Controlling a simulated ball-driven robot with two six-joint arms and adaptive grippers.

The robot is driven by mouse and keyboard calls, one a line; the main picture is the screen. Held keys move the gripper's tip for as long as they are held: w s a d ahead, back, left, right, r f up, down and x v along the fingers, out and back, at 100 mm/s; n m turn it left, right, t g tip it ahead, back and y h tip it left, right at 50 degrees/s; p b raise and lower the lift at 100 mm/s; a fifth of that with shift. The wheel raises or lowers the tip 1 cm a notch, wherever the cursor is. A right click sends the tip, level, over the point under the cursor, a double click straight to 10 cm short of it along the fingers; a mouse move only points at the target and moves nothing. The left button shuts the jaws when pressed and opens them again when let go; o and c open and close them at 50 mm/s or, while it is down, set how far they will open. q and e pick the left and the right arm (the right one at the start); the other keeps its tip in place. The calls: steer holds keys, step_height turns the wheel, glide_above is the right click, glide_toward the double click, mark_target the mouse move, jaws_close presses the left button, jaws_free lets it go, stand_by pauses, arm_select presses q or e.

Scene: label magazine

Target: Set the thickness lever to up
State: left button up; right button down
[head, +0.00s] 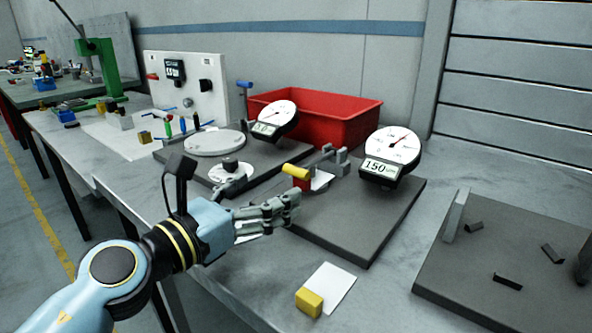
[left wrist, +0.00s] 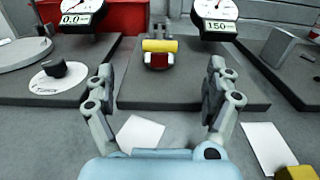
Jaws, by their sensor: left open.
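A lever with a yellow bar handle (head: 296,172) is on a grey plate (head: 345,228), in front of a dial gauge (head: 390,150) reading 150. A red block (head: 301,185) sits just under the handle. The handle also shows in the left wrist view (left wrist: 160,45), lying crosswise above the red and white parts. My left gripper (head: 287,206) is open and empty at the plate's front left edge, just short of the handle. In the left wrist view its fingers (left wrist: 160,80) are spread, with the handle beyond and between them. My right gripper is not in view.
A second dial gauge (head: 273,120) stands on another plate to the left, with a black knob (head: 230,164) in front. A red bin (head: 335,105) is behind. A yellow block (head: 309,302) and a white sheet (head: 334,284) lie in front. A plate with a post (head: 455,215) is at right.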

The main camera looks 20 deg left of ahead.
mark_target(293, 174)
arm_select(q)
steer(key=x, duration=0.8)
steer(key=shift+w+d, duration=0.15)
steer(key=shift+w, duration=0.15)
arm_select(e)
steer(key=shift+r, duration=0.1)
arm_select(q)
steer(key=shift+c, duration=0.2)
